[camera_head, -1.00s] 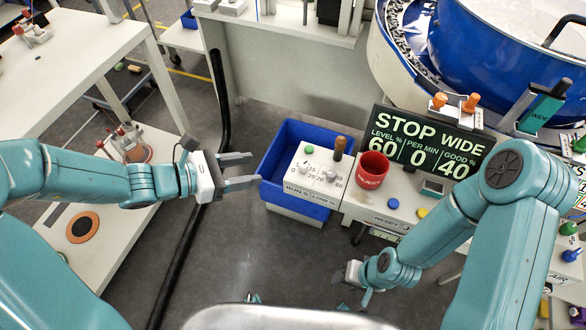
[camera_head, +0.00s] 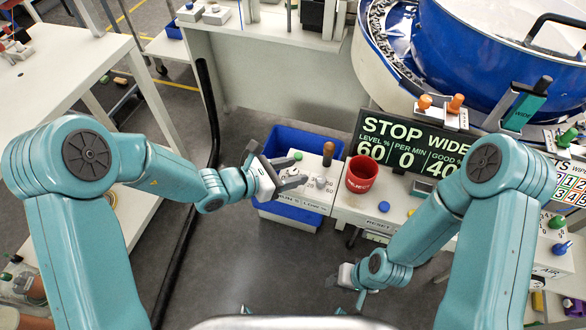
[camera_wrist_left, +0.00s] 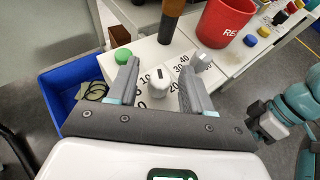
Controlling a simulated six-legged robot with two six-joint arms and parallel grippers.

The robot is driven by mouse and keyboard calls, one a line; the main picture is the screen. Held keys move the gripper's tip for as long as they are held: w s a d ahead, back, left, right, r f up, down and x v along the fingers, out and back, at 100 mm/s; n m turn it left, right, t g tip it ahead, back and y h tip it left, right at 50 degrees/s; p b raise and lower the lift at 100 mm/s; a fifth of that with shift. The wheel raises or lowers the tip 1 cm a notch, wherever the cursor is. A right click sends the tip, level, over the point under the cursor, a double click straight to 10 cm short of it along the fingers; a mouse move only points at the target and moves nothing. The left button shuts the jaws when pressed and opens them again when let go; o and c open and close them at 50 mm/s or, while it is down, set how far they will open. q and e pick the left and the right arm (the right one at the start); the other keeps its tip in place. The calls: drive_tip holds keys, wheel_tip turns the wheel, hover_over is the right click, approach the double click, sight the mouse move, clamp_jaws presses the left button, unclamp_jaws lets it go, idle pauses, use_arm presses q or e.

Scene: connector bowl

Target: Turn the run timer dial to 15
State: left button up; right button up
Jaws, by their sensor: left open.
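The run timer dial is a white knob (camera_wrist_left: 158,78) on a white control panel (camera_wrist_left: 148,50), with printed numbers around it. In the left wrist view it shows between the two fingers of my left gripper (camera_wrist_left: 160,67), which is open. I cannot tell whether either finger touches it.
A green button (camera_wrist_left: 122,56) and a brown-handled post (camera_head: 328,153) stand on the panel. A red cup (camera_head: 361,174) is to the right. A blue bin (camera_head: 284,140) lies behind and below. The display (camera_head: 412,143) reads STOP and WIDE.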

use_arm(q)
drive_tip(key=shift+w+d+f, duration=0.15)
drive_tip(key=shift+d+f, duration=0.05)
drive_tip(key=shift+d, duration=0.1)
clamp_jaws()
drive_tip(key=shift+r+m+g+h+p, duration=0.25)
drive_tip(key=shift+m+g+h+p, duration=0.45)
drive_tip(key=shift+m+g+p, duration=0.35)
drive_tip(key=shift+m+g, duration=0.75)
drive_tip(key=shift+g, duration=0.2)
drive_tip(key=shift+f+m+g+h+p, duration=0.15)
drive_tip(key=shift+m+g+h+p, duration=0.15)
drive_tip(key=shift+m+g, duration=0.35)
